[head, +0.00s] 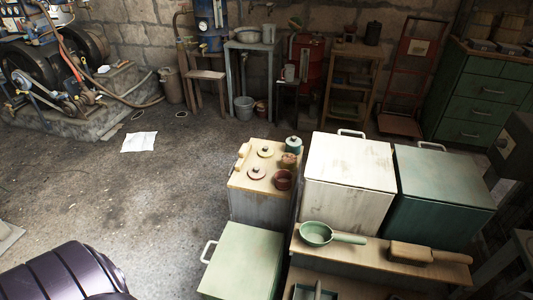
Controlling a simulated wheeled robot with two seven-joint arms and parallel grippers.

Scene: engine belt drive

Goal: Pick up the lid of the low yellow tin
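On a small pale-topped cabinet (236,181) near the middle of the head view stand several small containers. A low, round, yellowish piece with a dark knob on its lid (265,152) sits towards the back and looks like the low yellow tin with its lid on. A similar low round piece with a knob and a reddish rim (256,173) sits in front of it. Both are too small to tell lid from body clearly. Neither of my grippers is in view.
A teal lidded jar (293,144), a brown pot (288,161), a dark red cup (283,180) and a yellow block (243,150) share the cabinet top. A white chest (348,172) stands close on the right. Open floor lies to the left.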

